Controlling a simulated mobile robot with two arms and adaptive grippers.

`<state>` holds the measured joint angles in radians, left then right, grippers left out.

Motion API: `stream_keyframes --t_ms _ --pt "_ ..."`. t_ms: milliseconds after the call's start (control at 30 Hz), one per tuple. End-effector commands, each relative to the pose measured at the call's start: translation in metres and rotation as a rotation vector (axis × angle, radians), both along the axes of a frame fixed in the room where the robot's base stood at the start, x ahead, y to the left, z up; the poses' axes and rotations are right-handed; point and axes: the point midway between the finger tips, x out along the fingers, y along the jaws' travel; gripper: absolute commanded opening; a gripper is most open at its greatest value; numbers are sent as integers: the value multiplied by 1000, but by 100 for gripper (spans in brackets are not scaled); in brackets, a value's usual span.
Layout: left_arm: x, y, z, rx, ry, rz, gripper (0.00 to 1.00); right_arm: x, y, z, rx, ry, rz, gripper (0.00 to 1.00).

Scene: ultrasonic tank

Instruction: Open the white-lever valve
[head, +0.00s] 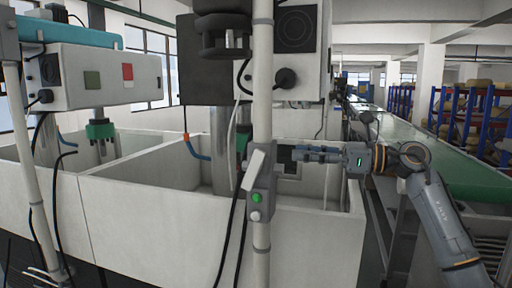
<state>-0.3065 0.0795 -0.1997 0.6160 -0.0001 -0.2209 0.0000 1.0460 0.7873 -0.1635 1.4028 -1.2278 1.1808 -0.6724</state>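A white lever (254,170) stands tilted on the upper left side of a grey box (266,190) fixed to a white upright pole. My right gripper (292,154) reaches in from the right, with its fingers pointing left. It is just right of the pole and box, at about the lever's height. The fingertips are small and dark parts lie behind them, so I cannot tell whether they are open or shut, or whether they touch anything. My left gripper is not in view.
The box carries a green button (257,198) and a white button (256,216). Behind the pole are white tanks (130,215) and a control cabinet (298,40). Black cables hang beside the pole. A green conveyor (440,165) runs along the right, with blue shelving (470,105) beyond.

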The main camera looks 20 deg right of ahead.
Motion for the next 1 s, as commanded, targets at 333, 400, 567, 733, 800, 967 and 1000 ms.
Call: stream_keyframes --t_ms 333,400,567,733,800,967,1000 --pt "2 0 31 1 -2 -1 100 42 64 4 6 3 5 34" --pt "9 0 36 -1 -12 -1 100 48 73 4 6 3 4 34" --pt "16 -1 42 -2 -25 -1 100 59 87 2 5 4 3 34" --pt "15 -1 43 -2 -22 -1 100 63 93 1 4 3 1 34" --pt "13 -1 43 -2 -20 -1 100 63 93 0 4 3 1 34" --pt "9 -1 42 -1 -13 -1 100 63 93 0 4 3 1 34" --pt "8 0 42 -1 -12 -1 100 63 93 0 4 3 1 26"
